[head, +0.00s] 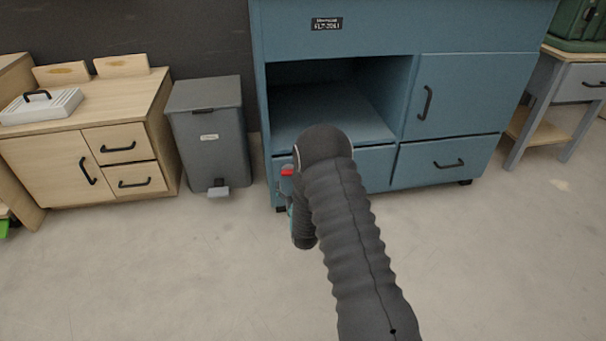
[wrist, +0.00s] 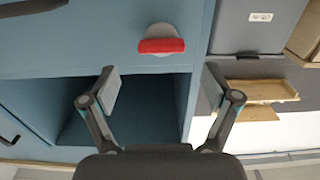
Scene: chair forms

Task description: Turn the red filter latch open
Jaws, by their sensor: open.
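The red filter latch (wrist: 162,45) is a short bar on a pale round base, fixed to the blue cabinet front; it lies nearly level in the wrist view. In the head view a small piece of the red latch (head: 287,172) shows just left of my arm. My gripper (wrist: 162,84) is open and empty, with its two fingers spread apart. In the wrist view the latch is above and between the fingertips in the picture, apart from both. In the head view my arm hides most of the gripper and the panel around the latch.
The blue cabinet (head: 460,68) has an open compartment and black handles. A grey pedal bin (head: 210,130) stands close on its left, beside a wooden cabinet (head: 60,160). A grey bench (head: 545,100) stands at the right. The floor in front is clear.

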